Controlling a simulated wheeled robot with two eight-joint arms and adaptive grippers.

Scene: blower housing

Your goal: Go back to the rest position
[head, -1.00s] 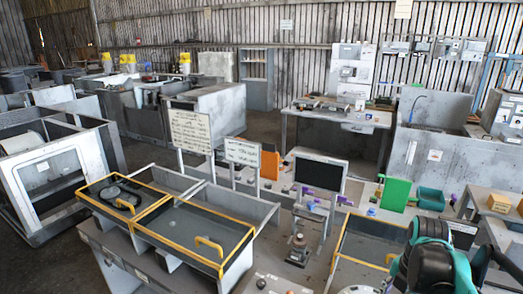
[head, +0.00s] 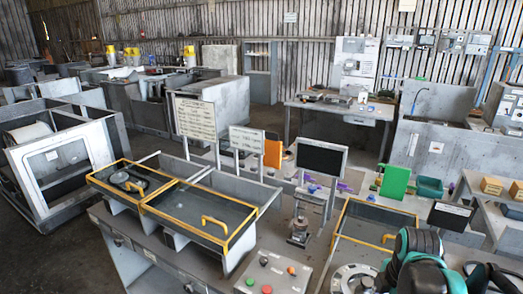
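My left gripper is not in view. Part of my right arm, black with teal joints, shows at the lower right corner in the head view. No fingertips of the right gripper can be made out there. The workbench (head: 180,262) stands in front of me. A yellow-framed double bin with glass lids (head: 190,212) is on its left part. A second yellow-framed glass lid (head: 375,222) is to the right, partly hidden by my arm. A dark screen on a stand (head: 320,160) rises between them.
A button box (head: 275,271) and a round metal part (head: 358,279) are at the bench's near edge. Sign boards (head: 196,118), a green panel (head: 395,181) and a teal bin (head: 429,187) stand behind. Grey machine frames (head: 62,160) fill the left; some floor shows between.

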